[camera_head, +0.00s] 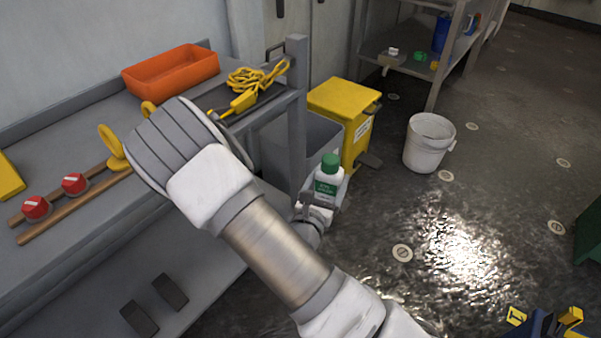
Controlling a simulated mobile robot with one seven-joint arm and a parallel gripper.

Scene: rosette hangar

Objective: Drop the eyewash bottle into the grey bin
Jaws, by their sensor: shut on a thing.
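The eyewash bottle (327,183) is white with a green cap and a green label. It is upright, cap up, in my gripper (325,198), which is shut on it. The grey bin (319,131) stands on the floor between the grey bench and a yellow pedal bin. The bottle appears in front of the grey bin in the picture, with its cap a little below the bin's rim in view. The bench post hides part of the bin, and the bottle and gripper hide some of its lower part. I cannot tell the distance between bottle and bin.
The yellow bin (344,98) adjoins the grey bin's right side. A white bucket (428,147) stands farther right. The bench (75,215) holds an orange tray (171,71) and yellow rope (256,80); its upright post (297,110) is close left of the bottle.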

